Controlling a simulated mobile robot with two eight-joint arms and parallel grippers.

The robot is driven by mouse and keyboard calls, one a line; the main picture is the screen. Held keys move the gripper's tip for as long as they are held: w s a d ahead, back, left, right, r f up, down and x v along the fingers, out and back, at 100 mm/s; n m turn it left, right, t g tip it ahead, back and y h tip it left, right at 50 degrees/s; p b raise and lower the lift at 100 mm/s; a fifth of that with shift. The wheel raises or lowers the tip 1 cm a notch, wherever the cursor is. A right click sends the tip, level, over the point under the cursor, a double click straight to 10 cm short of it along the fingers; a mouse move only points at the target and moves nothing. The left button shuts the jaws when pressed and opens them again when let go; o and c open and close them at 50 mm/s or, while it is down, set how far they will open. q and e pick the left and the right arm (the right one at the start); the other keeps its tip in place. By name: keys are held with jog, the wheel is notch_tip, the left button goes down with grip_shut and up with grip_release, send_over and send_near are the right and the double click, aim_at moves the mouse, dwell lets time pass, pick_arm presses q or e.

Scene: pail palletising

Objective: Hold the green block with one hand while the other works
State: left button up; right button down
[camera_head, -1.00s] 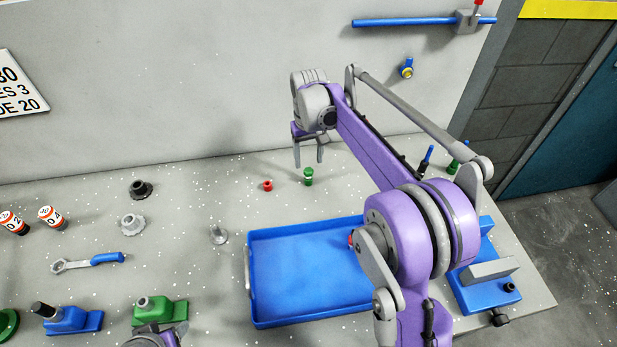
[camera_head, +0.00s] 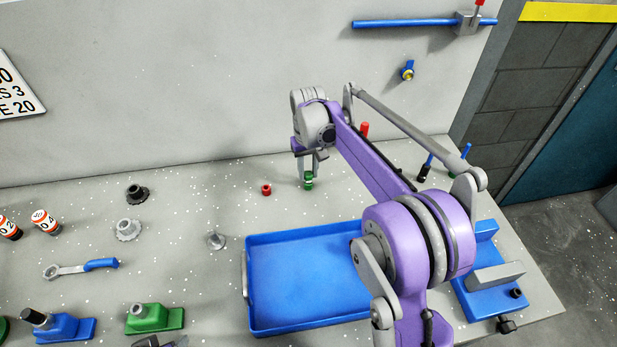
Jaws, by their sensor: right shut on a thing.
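The green block (camera_head: 168,319) sits on the table at the lower left, with a grey cylindrical fitting (camera_head: 137,309) standing on it. My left gripper (camera_head: 160,342) only just shows at the bottom edge, in front of the green block; most of it is cut off, and I cannot tell whether it touches the block. My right gripper (camera_head: 307,174) is at the back of the table, shut on a small green fitting (camera_head: 308,184) that stands upright there.
A blue tray (camera_head: 249,302) lies in the middle, below my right arm. A red fitting (camera_head: 266,189) stands left of my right gripper. Grey and black knobs, a blue-handled wrench (camera_head: 85,267), a blue block (camera_head: 68,329) and labelled cylinders are at left. A blue fixture (camera_head: 490,292) stands at right.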

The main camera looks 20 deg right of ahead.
aim_at(307, 174)
jog(key=c, duration=1.2)
grip_release()
grip_shut()
pick_arm(q)
jog(key=shift+w+r+p, duration=0.3)
jog(key=shift+r+p, duration=0.5)
jog(key=shift+r, duration=0.15)
jog(key=shift+w+r+p, duration=0.25)
jog(key=shift+r+p, duration=0.5)
jog(key=shift+r, duration=0.2)
pick_arm(e)
jog(key=shift+r, duration=2.75)
jog(key=shift+a, duration=0.1)
